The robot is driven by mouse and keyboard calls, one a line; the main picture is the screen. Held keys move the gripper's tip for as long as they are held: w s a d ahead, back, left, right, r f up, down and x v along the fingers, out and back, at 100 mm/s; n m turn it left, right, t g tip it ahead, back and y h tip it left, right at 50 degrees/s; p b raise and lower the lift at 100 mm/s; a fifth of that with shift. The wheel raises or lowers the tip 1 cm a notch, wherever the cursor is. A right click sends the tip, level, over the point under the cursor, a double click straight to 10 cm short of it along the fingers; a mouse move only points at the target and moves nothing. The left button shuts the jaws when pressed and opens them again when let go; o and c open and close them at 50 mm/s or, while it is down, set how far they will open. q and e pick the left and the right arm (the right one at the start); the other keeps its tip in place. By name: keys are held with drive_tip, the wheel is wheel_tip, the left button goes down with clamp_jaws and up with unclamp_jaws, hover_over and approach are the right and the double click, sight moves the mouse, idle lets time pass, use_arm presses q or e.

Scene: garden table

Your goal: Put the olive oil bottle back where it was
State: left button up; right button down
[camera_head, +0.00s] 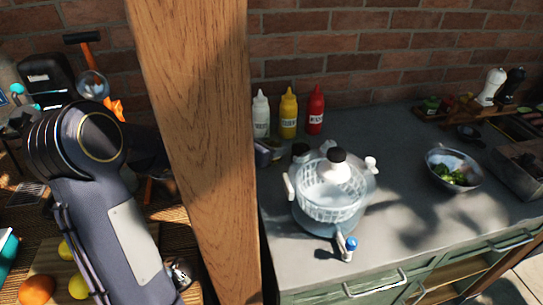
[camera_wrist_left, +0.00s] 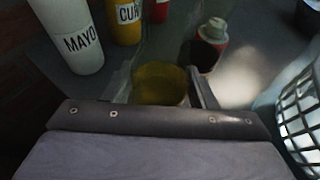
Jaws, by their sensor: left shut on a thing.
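The olive oil bottle (camera_wrist_left: 160,86) shows in the left wrist view as clear glass with yellow-green oil, between the two fingers of my left gripper. My left gripper (camera_head: 265,152) is shut on it. In the head view my left arm passes behind the wooden post, and only the gripper's end shows at the post's right edge, over the grey counter's left end. The bottle is mostly hidden there. I cannot tell whether its base touches the counter. My right gripper is in neither view.
Mayo (camera_head: 261,114), mustard (camera_head: 288,112) and ketchup (camera_head: 315,110) bottles stand behind the gripper along the brick wall. A small dark bottle (camera_head: 300,152) stands close to its right. A salad spinner (camera_head: 330,200) stands in front. The wooden post (camera_head: 205,150) blocks the left.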

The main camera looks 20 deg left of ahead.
use_arm(q)
wheel_tip(320, 180, down, 2)
drive_tip(key=shift+f, duration=0.1)
drive_tip(key=shift+b, duration=0.3)
drive_tip(key=o, duration=0.7)
drive_tip(key=shift+f, duration=0.15)
drive_tip(key=o, duration=0.4)
drive_tip(key=shift+o, duration=0.2)
